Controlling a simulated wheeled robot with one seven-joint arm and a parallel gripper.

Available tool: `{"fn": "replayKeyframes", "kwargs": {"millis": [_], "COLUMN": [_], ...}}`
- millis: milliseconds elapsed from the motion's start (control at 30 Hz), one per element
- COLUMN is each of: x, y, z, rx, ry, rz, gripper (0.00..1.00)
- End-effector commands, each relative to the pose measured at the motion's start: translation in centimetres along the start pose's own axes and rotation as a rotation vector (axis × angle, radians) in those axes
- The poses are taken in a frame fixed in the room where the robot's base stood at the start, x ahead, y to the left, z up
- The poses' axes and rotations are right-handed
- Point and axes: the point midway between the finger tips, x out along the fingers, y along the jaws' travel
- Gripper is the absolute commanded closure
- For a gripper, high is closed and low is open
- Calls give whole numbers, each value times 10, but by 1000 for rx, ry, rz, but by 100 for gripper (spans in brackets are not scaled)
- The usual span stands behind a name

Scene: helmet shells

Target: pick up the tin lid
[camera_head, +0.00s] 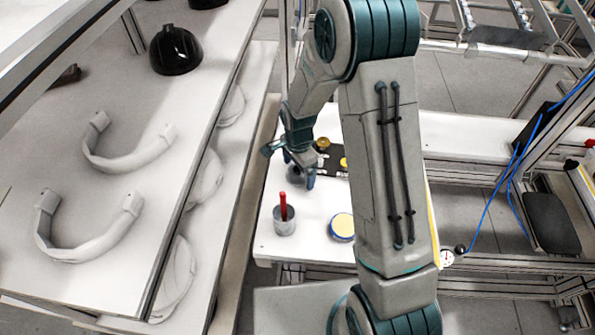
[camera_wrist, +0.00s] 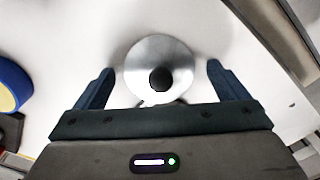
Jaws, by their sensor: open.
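The tin lid (camera_wrist: 160,54) is a round, silvery disc with a black knob in its middle, seen from above in the wrist view. My gripper (camera_wrist: 160,70) is open, with one dark blue finger on each side of the lid and a gap between each finger and its rim. In the head view my gripper (camera_head: 290,167) is low over the white table (camera_head: 315,205); the lid is mostly hidden there. I cannot tell the exact height of the fingertips above the table.
A grey cup (camera_head: 284,226) with a red stick stands near the table's front left. A round blue and yellow tin (camera_head: 342,227) is to its right. A black tray (camera_head: 333,163) with yellow pieces lies behind my gripper. A shelf (camera_head: 110,195) with helmet parts flanks the left.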

Motion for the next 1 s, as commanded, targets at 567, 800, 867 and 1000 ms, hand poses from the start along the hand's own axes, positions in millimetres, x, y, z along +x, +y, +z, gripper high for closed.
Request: {"fn": "replayKeyframes", "kwargs": {"millis": [567,800,867,1000], "x": [0,-6,-10,-26], "y": [0,0,-1,-1], "z": [0,0,0,0], "rx": [-1,-1,-1,-1], "ry": [0,1,1,2], "rz": [0,-1,-1,-5], "gripper": [53,53,53,53]}}
